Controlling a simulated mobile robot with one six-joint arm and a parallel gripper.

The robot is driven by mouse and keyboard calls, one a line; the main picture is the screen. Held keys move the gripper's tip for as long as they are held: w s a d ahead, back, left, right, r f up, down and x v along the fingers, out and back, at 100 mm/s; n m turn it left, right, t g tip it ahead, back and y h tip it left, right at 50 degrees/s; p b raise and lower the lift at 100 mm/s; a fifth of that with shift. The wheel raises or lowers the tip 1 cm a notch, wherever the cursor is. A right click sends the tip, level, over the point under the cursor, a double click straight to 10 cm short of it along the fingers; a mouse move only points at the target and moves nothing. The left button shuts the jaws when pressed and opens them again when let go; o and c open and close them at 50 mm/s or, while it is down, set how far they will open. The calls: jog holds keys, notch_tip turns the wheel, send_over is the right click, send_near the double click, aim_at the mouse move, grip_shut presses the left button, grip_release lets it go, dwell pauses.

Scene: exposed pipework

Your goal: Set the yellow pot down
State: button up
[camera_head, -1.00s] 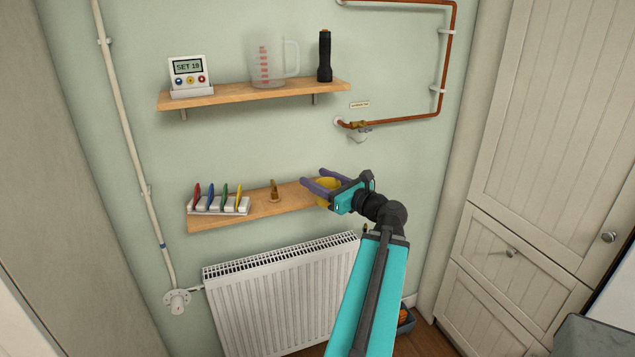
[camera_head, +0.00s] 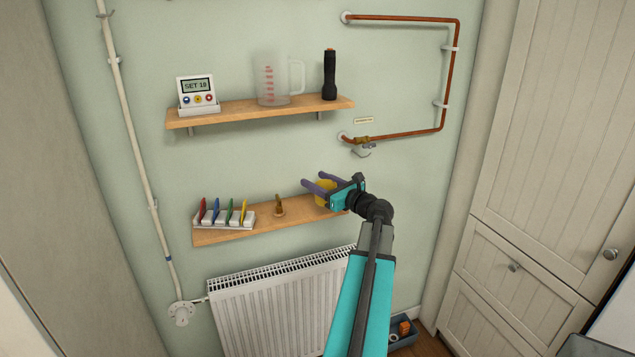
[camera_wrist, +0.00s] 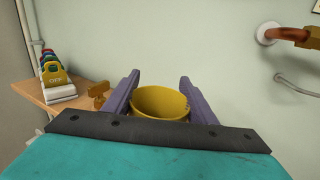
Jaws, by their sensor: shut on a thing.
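The yellow pot (camera_head: 325,191) is between the two purple fingers of my gripper (camera_head: 318,186), at the right end of the lower wooden shelf (camera_head: 240,234). In the wrist view the pot (camera_wrist: 160,102) shows its open rim, with a finger on each side, and the gripper is shut on it. The pot's base is hidden by my gripper, so I cannot tell whether it touches the shelf.
A brass-coloured item (camera_head: 279,207) stands left of the pot. A white rack (camera_head: 224,220) with coloured tags is further left. The radiator (camera_head: 280,300) is below. The upper shelf (camera_head: 262,108) holds a display, a jug and a torch. A copper pipe (camera_head: 405,133) runs above right.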

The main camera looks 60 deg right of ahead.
jog(key=shift+w+d+f+p, duration=0.1)
jog(key=shift+w+d+p, duration=0.2)
jog(key=shift+w+d, duration=0.55)
jog(key=shift+w+d+f+p, duration=0.1)
jog(key=shift+w+d+p, duration=0.2)
jog(key=shift+w+d, duration=0.55)
jog(key=shift+s+d, duration=0.2)
jog(key=shift+s, duration=0.05)
jog(key=shift+f, duration=0.1)
jog(key=shift+f+p, duration=0.7)
jog(key=shift+f, duration=1)
jog(key=shift+f, duration=0.15)
jog(key=o, duration=1)
jog(key=shift+o, duration=0.2)
jog(key=b+v, duration=0.3)
jog(key=v, duration=0.9)
